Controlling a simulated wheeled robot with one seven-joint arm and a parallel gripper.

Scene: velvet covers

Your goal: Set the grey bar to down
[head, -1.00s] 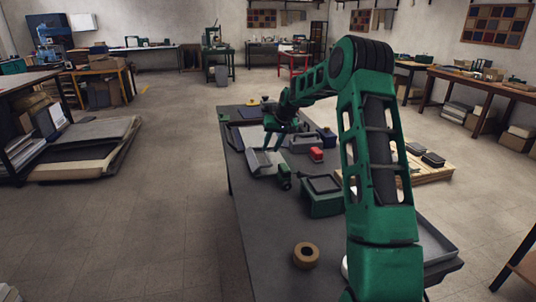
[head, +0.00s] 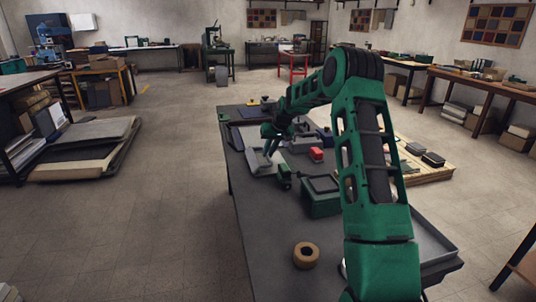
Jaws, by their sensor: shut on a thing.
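My gripper (head: 268,150) is over the far half of the dark worktable, fingers pointing down at a light grey flat-based piece (head: 259,168). It is shut on the grey bar at that piece, low and close to the base. The bar is small here and largely hidden by the fingers, so its exact angle is hard to tell.
Closer are a green box (head: 320,204) and a tan tape roll (head: 306,255). A grey tray (head: 437,243) lies at the table's near right. The table's near left is clear.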

